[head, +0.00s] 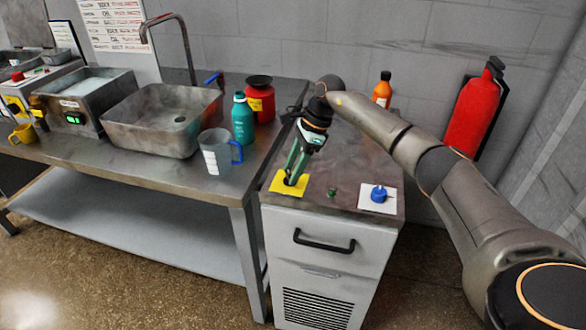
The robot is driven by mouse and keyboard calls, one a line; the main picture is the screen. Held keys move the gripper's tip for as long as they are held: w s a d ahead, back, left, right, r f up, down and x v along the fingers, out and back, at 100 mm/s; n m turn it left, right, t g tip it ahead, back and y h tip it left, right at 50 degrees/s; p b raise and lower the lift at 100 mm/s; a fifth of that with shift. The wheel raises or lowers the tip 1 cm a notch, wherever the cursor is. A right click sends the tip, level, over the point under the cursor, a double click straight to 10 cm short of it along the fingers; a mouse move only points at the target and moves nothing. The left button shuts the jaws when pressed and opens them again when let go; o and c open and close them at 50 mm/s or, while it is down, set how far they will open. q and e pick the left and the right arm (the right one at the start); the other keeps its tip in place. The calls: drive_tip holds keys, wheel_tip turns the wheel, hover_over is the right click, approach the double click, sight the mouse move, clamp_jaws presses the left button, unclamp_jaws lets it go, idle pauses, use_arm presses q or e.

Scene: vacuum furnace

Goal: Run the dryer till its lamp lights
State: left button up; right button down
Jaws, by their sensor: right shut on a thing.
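The dryer appears to be the white cabinet (280,240) with a grey top, a black handle and a slotted vent. On its top lies a yellow plate (276,187) bearing a dark control, mostly hidden by my fingers. My right gripper (290,181) points down at this plate and is shut on the dark control. A small dark green lamp (333,192) stands right of the yellow plate; it shows no clear glow. Further right, a blue knob (378,194) sits on a white plate. My left gripper is not in view.
A steel bench to the left carries a basin (162,120), a clear jug (216,155), a teal bottle (243,118), a red can (260,100) and an ultrasonic-looking bath (85,97). An orange bottle (382,90) stands behind my right arm. A red extinguisher (473,112) hangs on the wall.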

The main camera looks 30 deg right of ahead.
drive_tip(key=shift+c, duration=1.6)
unclamp_jaws()
drive_tip(key=shift+r, duration=0.1)
drive_tip(key=v, duration=1.2)
drive_tip(key=shift+d, duration=0.15)
drive_tip(key=shift+r, duration=0.15)
